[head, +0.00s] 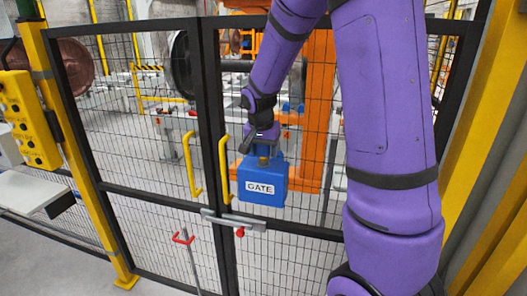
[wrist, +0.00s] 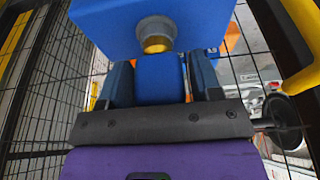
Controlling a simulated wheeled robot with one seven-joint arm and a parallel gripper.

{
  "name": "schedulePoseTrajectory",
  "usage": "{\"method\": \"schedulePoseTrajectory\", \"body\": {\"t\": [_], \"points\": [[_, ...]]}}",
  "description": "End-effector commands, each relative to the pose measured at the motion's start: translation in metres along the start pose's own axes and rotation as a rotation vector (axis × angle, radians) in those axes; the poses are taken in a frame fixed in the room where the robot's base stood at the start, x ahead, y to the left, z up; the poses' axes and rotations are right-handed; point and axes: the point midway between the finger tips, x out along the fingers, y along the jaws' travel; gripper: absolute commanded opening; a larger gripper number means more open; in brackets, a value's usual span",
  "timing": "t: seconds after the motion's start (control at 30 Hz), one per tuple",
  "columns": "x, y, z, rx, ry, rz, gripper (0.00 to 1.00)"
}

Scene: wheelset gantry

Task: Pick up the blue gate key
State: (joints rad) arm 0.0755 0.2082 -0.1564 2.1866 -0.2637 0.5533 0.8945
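The blue gate key (wrist: 160,80) is in the wrist view as a blue block between the two dark fingers of my gripper (wrist: 161,68). The fingers lie against both its sides, with no clear gap. Its far end meets a brass lock cylinder (wrist: 156,43) on the blue gate box (wrist: 105,18). I cannot tell how far the key sits in the lock. In the head view, my gripper (head: 262,138) is just above the box labelled GATE (head: 270,186), and the key is hidden or too small to make out.
A black-framed mesh fence gate (head: 212,120) with yellow handles (head: 225,168) and a latch bar (head: 240,222) stands around the box. A yellow post with a button panel (head: 27,120) is at left. Orange machinery (head: 318,100) stands behind the mesh. Grey floor shows at lower left.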

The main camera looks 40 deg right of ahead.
Motion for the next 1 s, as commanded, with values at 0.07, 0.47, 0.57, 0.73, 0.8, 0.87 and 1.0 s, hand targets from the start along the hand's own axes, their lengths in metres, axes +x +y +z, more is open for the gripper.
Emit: {"method": "schedulePoseTrajectory", "body": {"t": [0.07, 0.47, 0.57, 0.73, 0.8, 0.87, 1.0], "points": [[0.000, 0.000, 0.000, 0.000, 0.000, 0.000, 0.40], [-0.001, 0.000, -0.001, 0.000, 0.001, -0.001, 0.21], [-0.005, 0.000, -0.002, 0.000, 0.002, -0.001, 0.21], [-0.021, -0.001, -0.006, 0.000, 0.003, -0.003, 0.21], [-0.029, 0.000, -0.009, 0.000, 0.003, -0.003, 0.21], [-0.038, 0.000, -0.010, 0.000, 0.002, -0.002, 0.21], [-0.044, 0.013, 0.013, -0.001, 0.001, -0.002, 0.21]]}}
